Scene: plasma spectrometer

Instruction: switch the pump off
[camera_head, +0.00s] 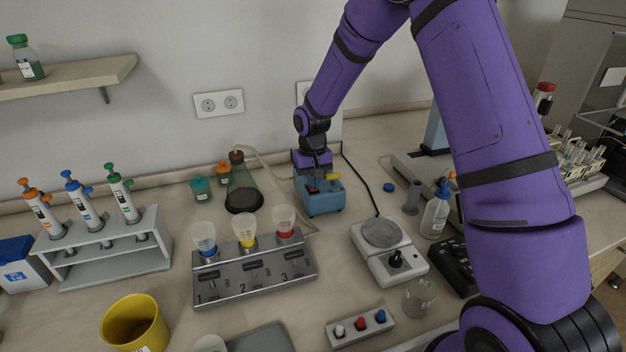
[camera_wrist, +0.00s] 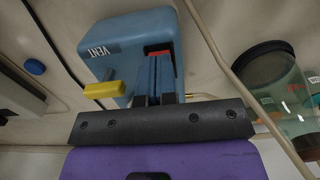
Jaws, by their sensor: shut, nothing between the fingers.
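The pump is a small blue box (camera_head: 322,202) on the bench near the wall; it also shows in the wrist view (camera_wrist: 150,32). Its red switch (camera_head: 312,190) is mostly hidden behind my fingers, with a red strip of it (camera_wrist: 160,52) showing at the fingertips. A yellow lever (camera_head: 333,177) sits beside a VENT label on the pump, and it is left of my fingers in the wrist view (camera_wrist: 104,89). My gripper (camera_head: 314,180) is shut and empty, with its fingertips (camera_wrist: 157,62) at the red switch. I cannot tell whether they touch it or which way the switch is set.
A flask (camera_head: 243,190) with a hose stands left of the pump. A three-station filter rack (camera_head: 255,278) with cups is in front. A stirrer plate (camera_head: 388,250) is at front right, and a black cable (camera_head: 362,183) runs along the pump's right.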

